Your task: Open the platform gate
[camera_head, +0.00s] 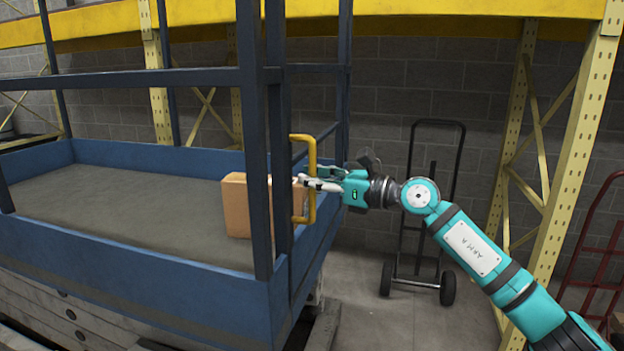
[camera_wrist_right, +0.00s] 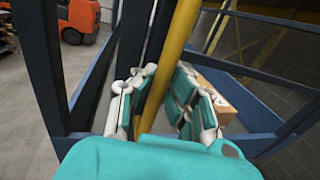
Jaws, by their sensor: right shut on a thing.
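The lift platform (camera_head: 120,255) has blue walls and rails. Its gate (camera_head: 278,120), a blue frame at the platform's right end, carries a yellow handle (camera_head: 313,150). The gate appears to stand in line with that end, closed. My right gripper (camera_head: 309,183) reaches in from the right and is shut on the handle's upright bar. In the right wrist view, the handle (camera_wrist_right: 182,40) passes between the fingers of the gripper (camera_wrist_right: 158,108), which hide part of it. My left gripper is out of view.
A cardboard box (camera_head: 236,205) stands on the platform floor behind the gate posts. A black hand truck (camera_head: 433,130) leans near the block wall. Yellow rack posts (camera_head: 560,180) and a red hand truck (camera_head: 605,250) are at right. An orange vehicle (camera_wrist_right: 78,20) shows in the wrist view.

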